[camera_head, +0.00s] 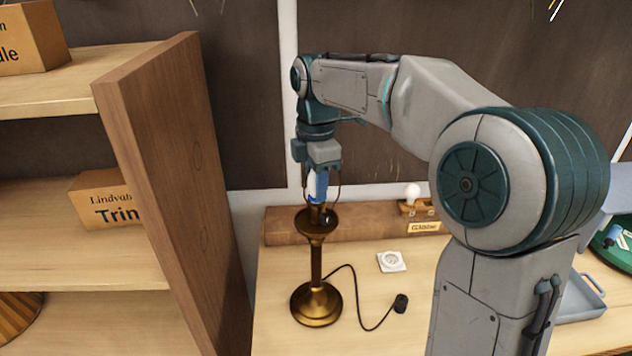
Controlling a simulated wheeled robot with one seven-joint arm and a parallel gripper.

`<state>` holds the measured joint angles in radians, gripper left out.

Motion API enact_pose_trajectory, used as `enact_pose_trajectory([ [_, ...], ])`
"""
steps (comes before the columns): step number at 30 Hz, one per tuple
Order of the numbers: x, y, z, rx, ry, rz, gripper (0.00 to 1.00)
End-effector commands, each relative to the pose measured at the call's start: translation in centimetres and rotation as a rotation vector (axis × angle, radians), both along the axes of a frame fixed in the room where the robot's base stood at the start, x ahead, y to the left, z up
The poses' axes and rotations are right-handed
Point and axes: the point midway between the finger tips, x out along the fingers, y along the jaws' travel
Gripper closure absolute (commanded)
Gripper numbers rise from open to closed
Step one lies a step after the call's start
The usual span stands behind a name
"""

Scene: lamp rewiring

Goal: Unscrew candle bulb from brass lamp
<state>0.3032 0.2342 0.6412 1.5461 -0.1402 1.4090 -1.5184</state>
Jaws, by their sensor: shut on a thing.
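The brass lamp (316,262) stands upright on the table, with a round base and a dish near its top. The candle bulb (313,188) shows as a small pale and blue shape above the lamp's top, within a thin wire loop. My gripper (318,180) points down from above and is shut on the bulb, directly over the lamp. The fingers hide much of the bulb. I cannot tell whether the bulb's lower end is in the socket.
The lamp's black cord runs right to a plug (401,303). A white wall socket plate (392,261) lies on the table (420,285). A wooden block (290,228) and a small round bulb (412,191) stand behind. A shelf panel (165,180) rises at left; a grey tray (585,300) is at right.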

Motion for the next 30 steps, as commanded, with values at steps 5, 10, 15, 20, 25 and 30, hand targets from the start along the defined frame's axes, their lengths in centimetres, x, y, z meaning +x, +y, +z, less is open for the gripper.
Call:
enact_pose_trajectory([
  [5, 0.03, 0.00, 0.04, 0.000, -0.001, 0.198, 0.91],
  [10, 0.03, -0.01, 0.05, 0.000, -0.001, 0.313, 0.91],
  [15, 0.04, -0.01, 0.05, 0.000, -0.001, 0.326, 0.91],
  [20, 0.04, -0.01, 0.05, 0.000, -0.001, 0.330, 0.91],
  [25, 0.05, -0.03, 0.06, 0.000, -0.002, 0.462, 0.91],
  [30, 0.06, -0.03, 0.08, -0.001, -0.001, 0.662, 0.91],
])
